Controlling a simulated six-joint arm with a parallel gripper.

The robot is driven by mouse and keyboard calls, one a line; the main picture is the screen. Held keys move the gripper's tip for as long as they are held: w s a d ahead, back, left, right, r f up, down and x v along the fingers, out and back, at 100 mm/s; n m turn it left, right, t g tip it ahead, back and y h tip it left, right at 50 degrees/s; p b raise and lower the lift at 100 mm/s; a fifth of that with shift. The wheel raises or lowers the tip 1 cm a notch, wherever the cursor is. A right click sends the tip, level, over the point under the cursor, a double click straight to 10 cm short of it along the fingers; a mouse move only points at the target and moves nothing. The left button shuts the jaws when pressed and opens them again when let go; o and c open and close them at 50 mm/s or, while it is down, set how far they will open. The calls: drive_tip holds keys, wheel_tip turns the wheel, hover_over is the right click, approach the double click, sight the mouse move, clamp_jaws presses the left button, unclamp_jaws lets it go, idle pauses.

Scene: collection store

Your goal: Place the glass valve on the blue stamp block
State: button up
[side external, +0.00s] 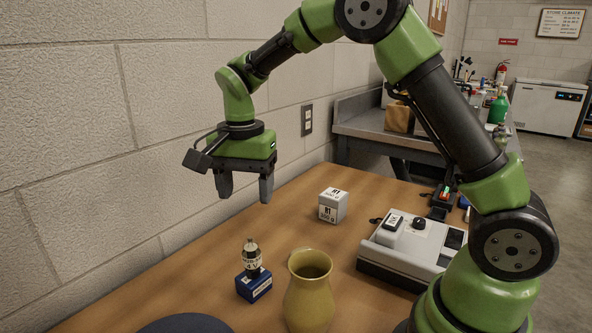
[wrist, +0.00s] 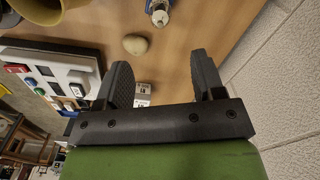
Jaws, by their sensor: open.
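In the wrist view the valve (wrist: 160,15) shows at the top edge, with the block mostly out of frame. My gripper (side external: 245,196) is open and empty, high above the table, behind and above the valve and clear of it. Its two fingers also show apart in the wrist view (wrist: 160,66).
A tan vase (side external: 309,297) stands close right of the block. A white labelled cube (side external: 331,206) sits farther back. A grey-white device (side external: 400,262) is at right. A dark round thing (side external: 185,324) is at the front. A pale rounded lump (wrist: 136,44) lies on the table. A block wall runs along the left.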

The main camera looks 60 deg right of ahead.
drive_tip(key=s+r+n+t+y, duration=0.1)
drive_tip(key=s+r+n+t, duration=0.25)
drive_tip(key=s+r, duration=0.5)
drive_tip(key=s+r+n+t+y, duration=0.1)
drive_tip(key=s+n, duration=0.5)
drive_tip(key=s, duration=0.6)
drive_tip(key=shift+a+r+t, duration=0.35)
drive_tip(key=shift+r+t, duration=0.2)
drive_tip(key=shift+t, duration=0.8)
drive_tip(key=shift+s, duration=0.1)
